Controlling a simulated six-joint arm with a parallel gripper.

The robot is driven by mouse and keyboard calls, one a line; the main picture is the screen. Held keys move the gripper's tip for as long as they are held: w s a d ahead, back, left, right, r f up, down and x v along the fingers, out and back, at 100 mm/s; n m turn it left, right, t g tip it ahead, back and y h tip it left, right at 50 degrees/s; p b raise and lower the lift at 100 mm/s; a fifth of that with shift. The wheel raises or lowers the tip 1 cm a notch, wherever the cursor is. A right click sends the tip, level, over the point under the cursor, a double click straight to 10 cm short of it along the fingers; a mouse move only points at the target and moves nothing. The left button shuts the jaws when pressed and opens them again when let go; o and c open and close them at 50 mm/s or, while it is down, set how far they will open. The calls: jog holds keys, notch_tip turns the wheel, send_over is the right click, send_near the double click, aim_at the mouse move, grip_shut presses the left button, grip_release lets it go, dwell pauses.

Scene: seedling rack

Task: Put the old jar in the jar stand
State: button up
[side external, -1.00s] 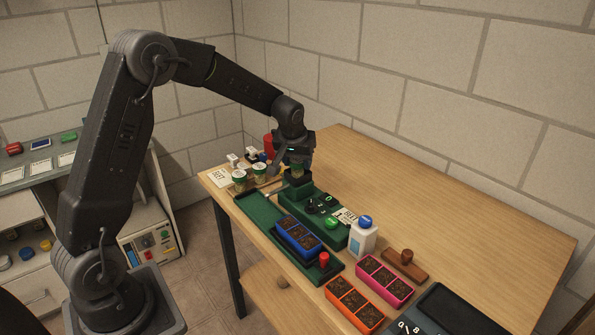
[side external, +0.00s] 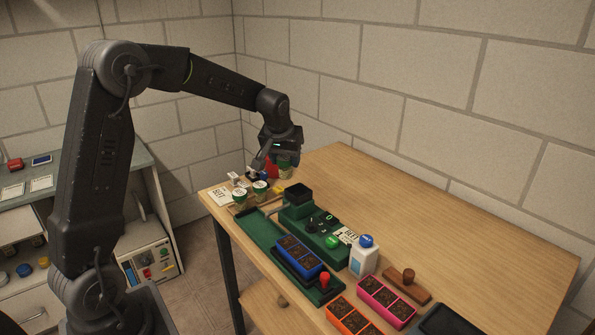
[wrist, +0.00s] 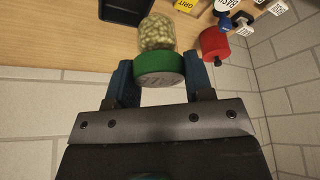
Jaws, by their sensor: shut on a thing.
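My gripper (side external: 284,158) is shut on a jar with a green lid and pale, grainy contents, held clear above the back of the bench. In the wrist view the jar (wrist: 157,33) sits between the two fingers (wrist: 158,82), which grip it at the lid. In the side view the jar (side external: 285,171) hangs under the fingers, partly hidden. The low wooden jar stand (side external: 253,205) is at the bench's left end, with two similar jars (side external: 240,197) in it. Its far part is hard to make out.
A green machine with a black square hopper (side external: 298,193) stands right of the jar stand. A red cylinder (wrist: 213,43) is close beside the held jar. Small labelled white blocks (side external: 234,178) stand behind the stand. A blue tray (side external: 299,255) and a white bottle (side external: 363,258) are nearer.

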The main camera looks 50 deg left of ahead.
jog(key=s+a+r, duration=0.5)
jog(key=a, duration=0.1)
jog(key=w+a+f, duration=0.7)
jog(key=w+f, duration=0.1)
jog(key=w, duration=0.2)
jog(key=shift+w+f, duration=0.1)
jog(key=shift+f, duration=5.5)
jog(key=shift+f, duration=0.2)
jog(key=o, duration=0.7)
